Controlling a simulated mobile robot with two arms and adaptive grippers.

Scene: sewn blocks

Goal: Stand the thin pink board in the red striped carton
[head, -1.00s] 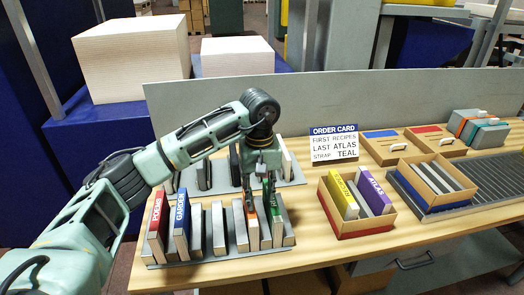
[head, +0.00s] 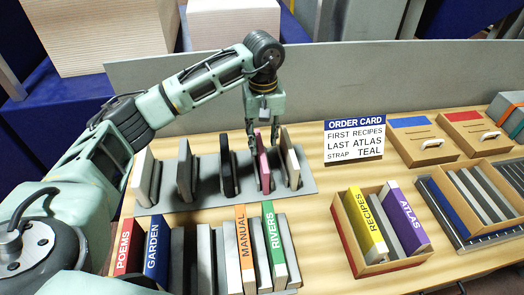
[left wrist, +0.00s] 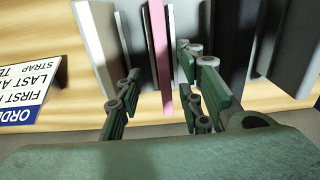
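The thin pink board (head: 264,165) stands upright in the back rack, between a black board and a cream one. My left gripper (head: 262,137) points down over its top. In the left wrist view the pink board (left wrist: 160,50) lies between the two open fingers (left wrist: 160,95), with a gap visible on each side. The red striped carton (head: 398,266) stands right of the front rack. My right gripper is not in view.
The front rack holds POEMS (head: 127,247), GARDEN (head: 157,247), MANUAL (head: 244,248), RIVERS (head: 273,245) and grey boards. An order card (head: 354,140) stands behind the carton. A blue striped carton (head: 447,213) with grey boards is at right. Bare table lies between back rack and carton.

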